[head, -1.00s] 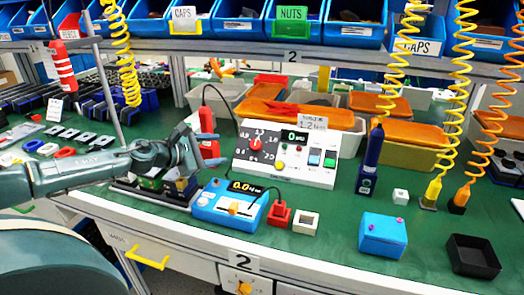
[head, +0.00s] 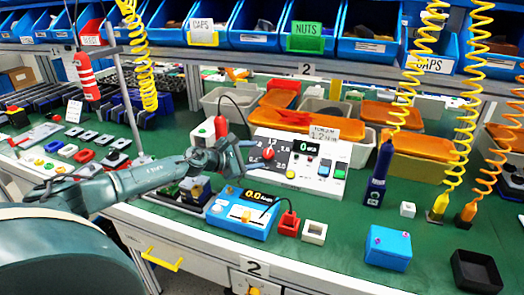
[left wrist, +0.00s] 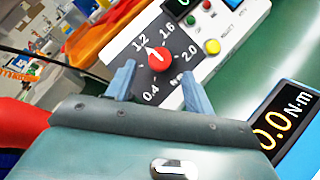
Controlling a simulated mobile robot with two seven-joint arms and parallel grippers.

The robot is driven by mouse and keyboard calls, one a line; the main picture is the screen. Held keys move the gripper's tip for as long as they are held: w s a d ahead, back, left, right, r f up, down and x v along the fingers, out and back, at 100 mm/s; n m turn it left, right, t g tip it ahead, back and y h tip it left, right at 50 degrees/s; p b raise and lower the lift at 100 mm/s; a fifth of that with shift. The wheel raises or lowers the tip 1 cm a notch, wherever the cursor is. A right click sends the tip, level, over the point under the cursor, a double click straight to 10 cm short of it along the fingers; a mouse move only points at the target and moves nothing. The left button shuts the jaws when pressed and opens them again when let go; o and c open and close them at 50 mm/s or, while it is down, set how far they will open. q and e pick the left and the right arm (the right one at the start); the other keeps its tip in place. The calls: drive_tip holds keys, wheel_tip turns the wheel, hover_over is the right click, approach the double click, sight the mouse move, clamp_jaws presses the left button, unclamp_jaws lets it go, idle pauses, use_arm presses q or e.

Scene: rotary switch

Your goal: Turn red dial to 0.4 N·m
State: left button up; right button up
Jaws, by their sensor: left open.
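The red dial (head: 268,153) sits on the sloped white control box (head: 310,182), on a dark scale panel. In the left wrist view the red dial (left wrist: 159,58) shows a white mark pointing up-left, near 1.2; the 0.4 label (left wrist: 151,91) is at its lower left. My left gripper (head: 240,160) is just left of the dial in the head view. In the left wrist view my left gripper (left wrist: 158,76) is open and empty, its blue-grey fingertips apart on either side below the dial. I see no contact with the dial. My right gripper is not in view.
A blue meter (head: 242,212) reading 0.0 stands in front of the box, with a red block (head: 288,224) beside it. A blue-black screwdriver (head: 379,175) stands upright to the right. Bins (head: 400,160) are behind.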

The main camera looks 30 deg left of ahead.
sight(267, 153)
use_arm(q)
drive_tip(key=shift+x, duration=2.05)
drive_tip(key=shift+f, duration=0.1)
drive_tip(key=c, duration=1)
drive_tip(key=shift+o, duration=0.2)
